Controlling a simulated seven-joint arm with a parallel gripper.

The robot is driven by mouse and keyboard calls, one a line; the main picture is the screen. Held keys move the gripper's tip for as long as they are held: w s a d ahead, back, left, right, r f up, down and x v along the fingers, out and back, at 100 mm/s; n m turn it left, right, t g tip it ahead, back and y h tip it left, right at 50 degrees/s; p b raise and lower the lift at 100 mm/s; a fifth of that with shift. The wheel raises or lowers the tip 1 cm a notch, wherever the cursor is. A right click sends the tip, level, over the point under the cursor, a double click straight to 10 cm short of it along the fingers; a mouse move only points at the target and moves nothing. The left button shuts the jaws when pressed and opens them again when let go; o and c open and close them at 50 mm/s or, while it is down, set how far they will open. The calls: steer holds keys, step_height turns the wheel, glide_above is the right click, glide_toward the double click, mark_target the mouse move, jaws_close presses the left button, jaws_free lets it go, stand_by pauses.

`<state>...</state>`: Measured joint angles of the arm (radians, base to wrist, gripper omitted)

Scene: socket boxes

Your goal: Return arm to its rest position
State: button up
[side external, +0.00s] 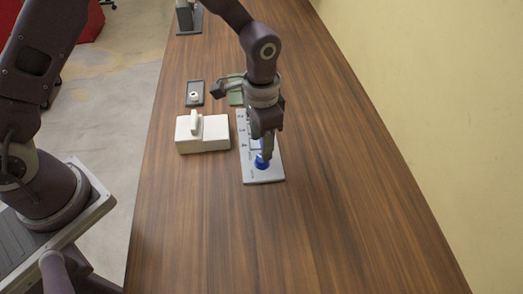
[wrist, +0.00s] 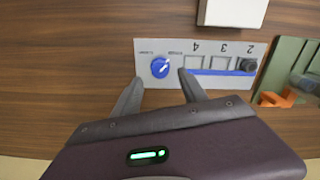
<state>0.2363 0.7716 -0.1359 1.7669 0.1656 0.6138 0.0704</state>
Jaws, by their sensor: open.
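My gripper (side external: 262,150) is over the near end of a pale grey panel on the wooden table. In the wrist view my gripper (wrist: 160,85) has its two fingers spread apart, with nothing between them but the view of a blue knob (wrist: 160,67). The panel (wrist: 210,48) carries numbers, several square slots and a blue strip, with a black part (wrist: 248,64) at its far end. In the side view the blue knob (side external: 261,163) shows just below the fingertips. I cannot tell whether the fingers touch it.
A white box (side external: 203,133) with a handle stands left of the panel. A small dark plate with a white round part (side external: 194,95) lies behind it. A green box (wrist: 290,70) with an orange part (wrist: 277,99) is beyond the panel. The near and right table areas are clear.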

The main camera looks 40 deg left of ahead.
steer(key=shift+r, duration=0.85)
steer(key=s+a+r+n+t, duration=0.1)
steer(key=s+a+r, duration=0.3)
steer(key=r, duration=0.5)
steer(key=s+a+r+n+t, duration=0.2)
steer(key=s+a+r, duration=0.2)
steer(key=r, duration=0.5)
steer(key=s+a+r+n+t, duration=0.1)
steer(key=s+a+r, duration=0.1)
steer(key=s, duration=0.5)
steer(key=s+a+r+n+t, duration=0.1)
steer(key=s+a+r+n, duration=0.1)
steer(key=s, duration=0.5)
steer(key=shift+s+a+t, duration=0.25)
steer(key=shift+a+t, duration=0.05)
steer(key=shift+a, duration=0.1)
